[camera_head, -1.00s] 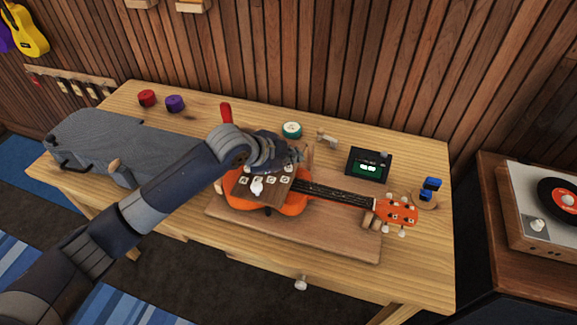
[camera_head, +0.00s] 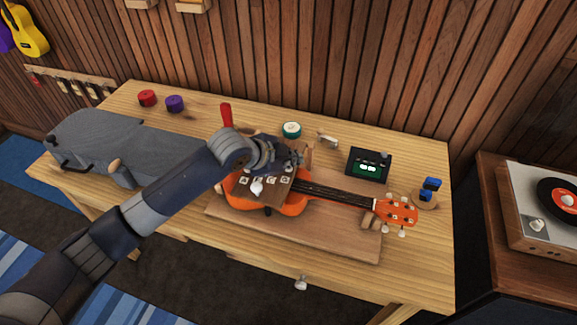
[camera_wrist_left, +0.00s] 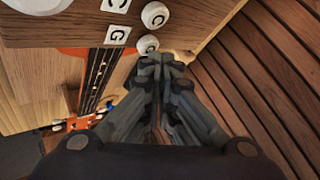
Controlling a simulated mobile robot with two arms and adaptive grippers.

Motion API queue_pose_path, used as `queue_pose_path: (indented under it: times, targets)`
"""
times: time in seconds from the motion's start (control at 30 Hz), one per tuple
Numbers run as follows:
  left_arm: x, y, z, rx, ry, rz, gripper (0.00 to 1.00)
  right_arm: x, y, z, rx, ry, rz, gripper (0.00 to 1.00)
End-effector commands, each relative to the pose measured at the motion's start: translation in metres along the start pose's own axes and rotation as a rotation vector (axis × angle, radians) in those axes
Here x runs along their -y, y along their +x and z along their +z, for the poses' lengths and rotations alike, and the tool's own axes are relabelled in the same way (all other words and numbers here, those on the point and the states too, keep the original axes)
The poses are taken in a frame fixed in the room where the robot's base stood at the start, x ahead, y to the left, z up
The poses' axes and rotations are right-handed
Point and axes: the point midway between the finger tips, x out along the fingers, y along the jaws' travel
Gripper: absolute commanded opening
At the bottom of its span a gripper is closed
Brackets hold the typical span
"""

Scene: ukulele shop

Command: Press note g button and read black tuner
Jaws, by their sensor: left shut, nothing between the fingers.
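The button board (camera_head: 272,187) is a dark wooden block with white lettered labels and white knobs, over the orange ukulele's body. In the left wrist view, the G label (camera_wrist_left: 117,35) has a white round button (camera_wrist_left: 146,43) beside it. My left gripper (camera_wrist_left: 160,60) is shut and empty, its tips right at that button's edge. I cannot tell whether they press it. In the head view the left gripper (camera_head: 297,158) is at the far right corner of the board. The black tuner (camera_head: 369,165) stands right of it, its green screen showing two pale marks too small to read. My right gripper is not in view.
The orange ukulele (camera_head: 293,205) lies on a wooden board, neck to the right. A grey case (camera_head: 120,145) lies at the left. Red (camera_head: 148,98) and purple (camera_head: 175,103) round items and a teal-and-white one (camera_head: 292,130) stand at the back.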

Motion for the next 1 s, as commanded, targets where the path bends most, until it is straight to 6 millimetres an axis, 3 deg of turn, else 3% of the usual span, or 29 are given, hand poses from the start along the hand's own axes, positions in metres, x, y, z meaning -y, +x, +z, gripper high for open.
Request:
queue_pose_path:
  times: [1.0]
  targets:
    - [-0.0051,0.0070,0.0048,0.000,0.001,0.000,0.00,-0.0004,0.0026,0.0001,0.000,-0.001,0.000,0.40]
